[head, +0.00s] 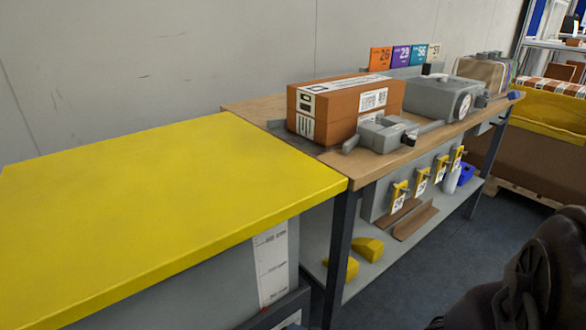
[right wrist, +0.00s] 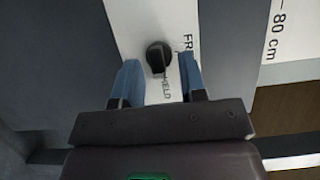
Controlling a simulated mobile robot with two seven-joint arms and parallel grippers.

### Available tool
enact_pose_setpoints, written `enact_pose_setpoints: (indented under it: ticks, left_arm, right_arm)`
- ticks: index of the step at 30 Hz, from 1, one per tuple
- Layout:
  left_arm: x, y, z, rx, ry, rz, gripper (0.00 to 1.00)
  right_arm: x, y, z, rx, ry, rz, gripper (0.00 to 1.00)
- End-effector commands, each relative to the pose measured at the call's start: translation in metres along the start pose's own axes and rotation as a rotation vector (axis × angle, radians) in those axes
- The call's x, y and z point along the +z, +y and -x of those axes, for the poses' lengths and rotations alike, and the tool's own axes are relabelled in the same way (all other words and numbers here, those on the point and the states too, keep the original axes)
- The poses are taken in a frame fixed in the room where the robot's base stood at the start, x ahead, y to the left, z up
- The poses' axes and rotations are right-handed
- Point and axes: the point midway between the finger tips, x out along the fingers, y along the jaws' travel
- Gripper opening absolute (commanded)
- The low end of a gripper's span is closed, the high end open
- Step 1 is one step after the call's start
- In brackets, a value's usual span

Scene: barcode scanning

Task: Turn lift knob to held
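The lift knob (right wrist: 159,57) is a small black knob on a white label strip in the right wrist view. Its narrow pointer end is toward the lower side, near the printed word HELD; letters starting "FR" stand to its right. My right gripper (right wrist: 158,66) is open, its two blue fingers apart on either side of the knob's line, with a gap to each side of it. I cannot tell whether the fingertips reach the knob's depth. The yellow-topped lift table (head: 150,190) fills the left of the head view; the knob does not show there. My left gripper is out of view.
A white height scale (head: 271,262) is on the grey body under the yellow top; it reads 80 cm in the right wrist view (right wrist: 280,30). A wooden workbench (head: 375,170) adjoins the table, bearing a brown box (head: 335,105) and a grey device (head: 440,98).

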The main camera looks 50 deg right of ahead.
Motion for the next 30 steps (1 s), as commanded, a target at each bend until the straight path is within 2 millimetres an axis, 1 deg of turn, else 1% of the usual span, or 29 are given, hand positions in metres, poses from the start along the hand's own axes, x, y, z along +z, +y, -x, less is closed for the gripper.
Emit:
enact_pose_setpoints:
  ticks: [5,12,15,18,23,30]
  left_arm:
    - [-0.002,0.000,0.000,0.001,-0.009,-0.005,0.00]
    - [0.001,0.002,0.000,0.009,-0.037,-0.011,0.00]
    - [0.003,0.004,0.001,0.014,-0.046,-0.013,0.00]
    - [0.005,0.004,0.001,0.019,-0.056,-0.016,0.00]
    - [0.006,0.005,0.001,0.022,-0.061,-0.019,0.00]
    - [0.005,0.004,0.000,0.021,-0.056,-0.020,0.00]
  right_arm:
    - [0.000,-0.001,0.025,0.002,0.000,0.000,0.38]
    - [0.000,-0.001,0.068,-0.001,0.001,0.000,0.38]
    - [0.000,-0.001,0.083,-0.001,0.001,0.000,0.38]
    - [0.000,-0.001,0.093,-0.001,0.000,0.000,0.38]
    - [0.000,-0.001,0.101,-0.002,-0.001,0.000,0.38]
    - [0.000,-0.001,0.102,-0.002,-0.001,0.000,0.38]
